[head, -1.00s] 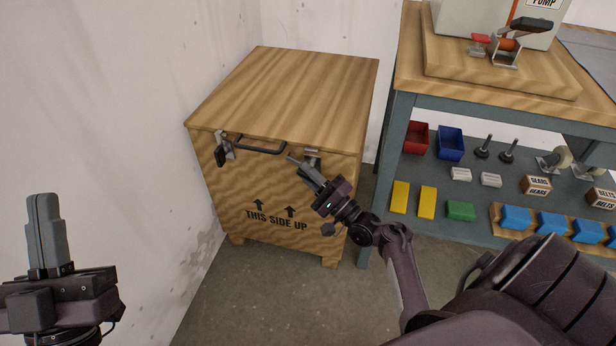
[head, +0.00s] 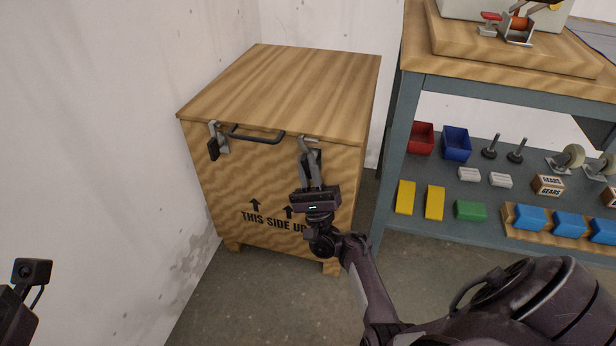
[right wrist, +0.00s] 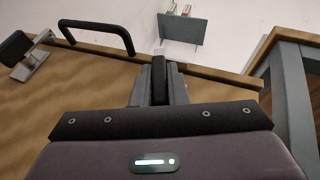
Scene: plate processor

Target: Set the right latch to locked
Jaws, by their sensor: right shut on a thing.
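The wooden crate (head: 235,180) stands against the wall with its lid closed. The right latch (head: 306,142), grey metal with a black handle, is on the crate's front near the right top edge. My right gripper (head: 314,168) is shut on the right latch's handle, and its fingers hide part of it. In the right wrist view the black handle (right wrist: 158,72) shows between the two fingers. The left latch (head: 216,143), with its black handle hanging down, shows also in the right wrist view (right wrist: 30,66). Only part of my left arm shows at lower left; its fingers are out of frame.
A dark bar handle (head: 257,138) sits between the latches and sticks out from the crate. A blue-grey workbench (head: 393,150) stands close on the right, with bins and small parts on its shelf. The floor in front of the crate is clear.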

